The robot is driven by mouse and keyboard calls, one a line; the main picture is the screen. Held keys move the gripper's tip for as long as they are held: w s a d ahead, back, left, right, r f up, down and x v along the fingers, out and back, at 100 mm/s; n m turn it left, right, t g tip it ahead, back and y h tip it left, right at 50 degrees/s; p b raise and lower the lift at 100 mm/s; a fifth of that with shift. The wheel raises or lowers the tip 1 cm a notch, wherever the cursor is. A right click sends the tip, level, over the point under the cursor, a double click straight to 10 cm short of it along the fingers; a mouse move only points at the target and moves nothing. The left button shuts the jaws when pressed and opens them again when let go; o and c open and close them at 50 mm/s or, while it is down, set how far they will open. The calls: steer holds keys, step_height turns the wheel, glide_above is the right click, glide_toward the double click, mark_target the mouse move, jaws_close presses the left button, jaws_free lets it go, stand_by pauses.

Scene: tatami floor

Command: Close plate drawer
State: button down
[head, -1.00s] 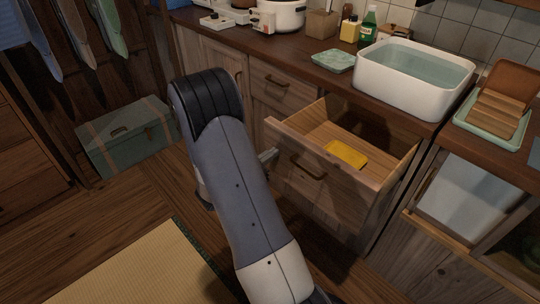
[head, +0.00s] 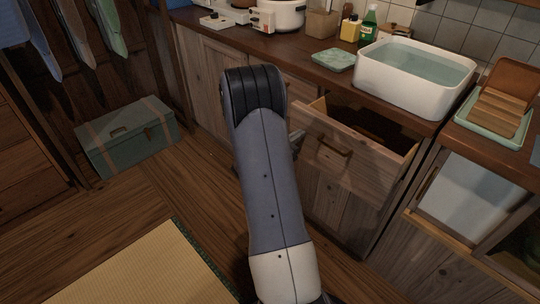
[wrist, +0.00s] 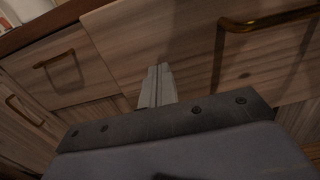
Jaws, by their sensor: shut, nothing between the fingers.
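The plate drawer (head: 365,162) under the counter stands partly open. Its wooden front has a dark bar handle (head: 328,150), and a strip of its dark inside shows behind the front. In the wrist view the drawer front (wrist: 165,35) fills the upper part, with the brass-coloured handle (wrist: 265,22) at the upper right. My gripper (wrist: 158,72) is shut and empty, its tips at the drawer front left of the handle; I cannot tell for sure whether they touch. In the head view my arm hides most of the gripper.
A white basin of water (head: 415,78) stands on the counter above the drawer. A closed drawer (wrist: 55,72) is to the left. A green trunk (head: 125,138) stands by the left wall. A tatami mat (head: 140,270) and open wooden floor lie at the lower left.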

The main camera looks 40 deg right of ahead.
steer(key=d, duration=0.5)
steer(key=d+b, duration=0.1)
steer(key=d, duration=0.4)
steer(key=w+d+b, duration=0.1)
steer(key=d, duration=0.4)
steer(key=shift+w+d+r+b, duration=0.1)
steer(key=shift+r+b, duration=0.1)
steer(key=shift+b, duration=0.1)
steer(key=shift+r, duration=0.1)
steer(key=shift+w+a+f, duration=0.1)
steer(key=shift+a+f, duration=0.1)
steer(key=shift+a, duration=0.15)
steer(key=s+a+p, duration=0.1)
steer(key=a, duration=1.2)
steer(key=shift+s+a, duration=0.2)
steer(key=shift+a, duration=0.1)
steer(key=shift+f, duration=0.1)
steer(key=d, duration=0.9)
steer(key=w+d+b, duration=0.1)
steer(key=d, duration=0.3)
steer(key=shift+w+d, duration=0.1)
steer(key=shift+d, duration=0.2)
